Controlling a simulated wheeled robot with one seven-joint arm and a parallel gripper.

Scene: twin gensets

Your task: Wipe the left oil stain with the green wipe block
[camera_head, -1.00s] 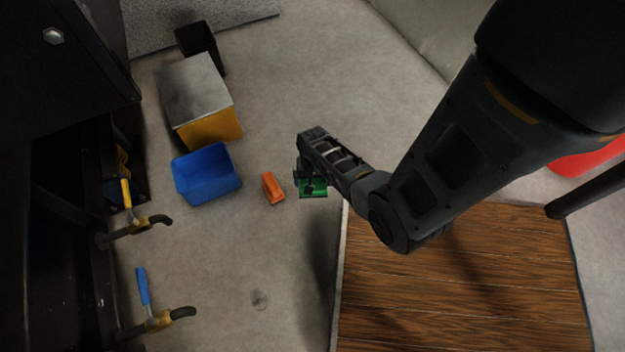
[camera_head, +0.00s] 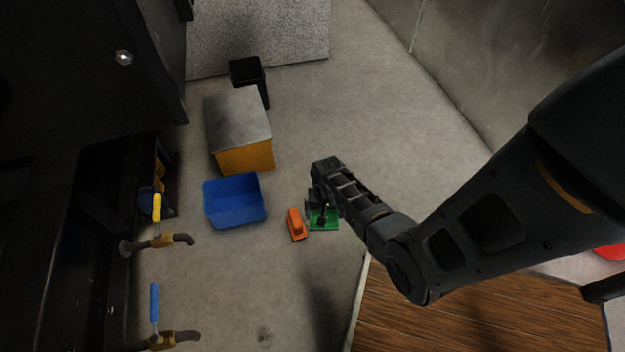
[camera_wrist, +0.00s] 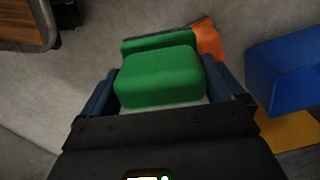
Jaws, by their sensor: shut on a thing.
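The green wipe block (camera_head: 324,222) is in my gripper (camera_head: 317,206), near the middle of the head view. In the wrist view the green block (camera_wrist: 158,78) sits between the two dark blue-grey fingers, and my gripper (camera_wrist: 160,90) is shut on it. The head view does not clearly show how high the block is above the floor. A small faint dark spot (camera_head: 265,336), which looks like an oil stain, lies on the floor at the bottom of the head view, apart from the block. I cannot make out a second stain.
An orange block (camera_head: 296,225) is just left of the green one. A blue bin (camera_head: 235,201), a yellow box with a grey top (camera_head: 245,157) and a black bin (camera_head: 247,72) stand farther left. Valves with yellow (camera_head: 157,207) and blue (camera_head: 155,302) handles jut from the dark machine.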

